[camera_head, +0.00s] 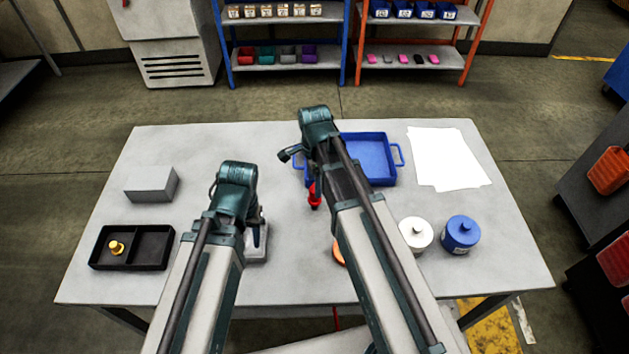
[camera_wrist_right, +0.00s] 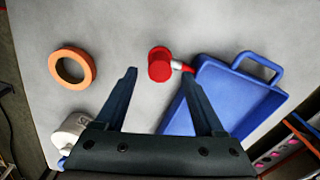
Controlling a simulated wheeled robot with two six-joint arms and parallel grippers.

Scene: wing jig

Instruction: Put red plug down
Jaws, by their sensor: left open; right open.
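The red plug (camera_head: 314,195) is on the table beside the near left side of the blue tray (camera_head: 392,181), partly hidden by my right arm in the head view.
A black two-compartment tray (camera_head: 132,268) holds a gold plug (camera_head: 116,247) in its left compartment. A grey block (camera_head: 152,185) stands behind it. White sheets (camera_head: 447,158), a white pot (camera_head: 415,235) and a blue pot (camera_head: 461,235) are at right. An orange ring (camera_wrist_right: 72,68) lies near the plug.

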